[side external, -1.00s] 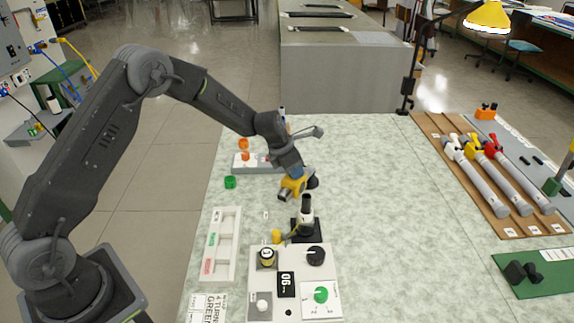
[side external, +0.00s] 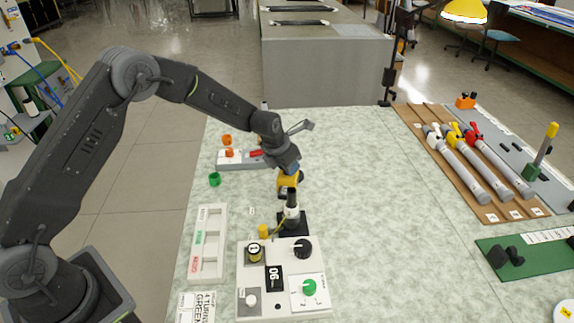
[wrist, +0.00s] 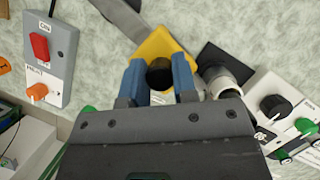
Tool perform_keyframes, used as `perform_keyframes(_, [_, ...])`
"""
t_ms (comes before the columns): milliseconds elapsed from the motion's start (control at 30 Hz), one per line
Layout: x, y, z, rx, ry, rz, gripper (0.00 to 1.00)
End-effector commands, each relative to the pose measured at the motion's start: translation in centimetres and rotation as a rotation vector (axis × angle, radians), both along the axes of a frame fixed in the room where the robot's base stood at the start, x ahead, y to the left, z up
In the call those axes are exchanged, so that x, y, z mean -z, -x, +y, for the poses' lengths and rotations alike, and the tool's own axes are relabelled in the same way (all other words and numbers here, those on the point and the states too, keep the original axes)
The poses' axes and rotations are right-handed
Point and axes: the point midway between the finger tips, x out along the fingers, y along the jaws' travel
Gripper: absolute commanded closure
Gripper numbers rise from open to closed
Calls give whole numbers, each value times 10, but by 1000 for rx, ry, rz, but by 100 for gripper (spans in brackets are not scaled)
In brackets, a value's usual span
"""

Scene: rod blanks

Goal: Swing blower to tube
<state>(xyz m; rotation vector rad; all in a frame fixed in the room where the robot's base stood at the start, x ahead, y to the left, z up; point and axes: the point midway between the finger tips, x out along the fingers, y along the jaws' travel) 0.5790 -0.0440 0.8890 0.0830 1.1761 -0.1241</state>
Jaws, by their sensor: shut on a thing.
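My gripper (side external: 288,168) is over the bench, just above the upright post. In the wrist view its two blue fingers (wrist: 160,66) are closed around a black round part on a yellow body, which I take to be the blower (wrist: 158,46). The blower's yellow side also shows in the side view (side external: 287,182). Directly below it stands a post with a black top and white collar (side external: 291,212) on a black base; this may be the tube. In the wrist view the post's white collar (wrist: 226,78) is right of the fingers. Contact between blower and post cannot be told.
A grey switch box (side external: 240,160) is behind. Three valved tubes (side external: 462,165) lie on a brown board at right. The bench between is clear.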

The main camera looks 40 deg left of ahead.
Motion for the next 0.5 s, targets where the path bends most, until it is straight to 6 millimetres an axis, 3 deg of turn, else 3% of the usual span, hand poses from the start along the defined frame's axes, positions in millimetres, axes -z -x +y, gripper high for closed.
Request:
perform_keyframes(100, [-1, -1, 0, 1, 0, -3, 100])
perform_keyframes(133, [-1, -1, 0, 1, 0, -3, 71])
perform_keyframes(367, [-1, 0, 0, 1, 0, -2, 49])
perform_keyframes(500, [0, 0, 0, 1, 0, -1, 48])
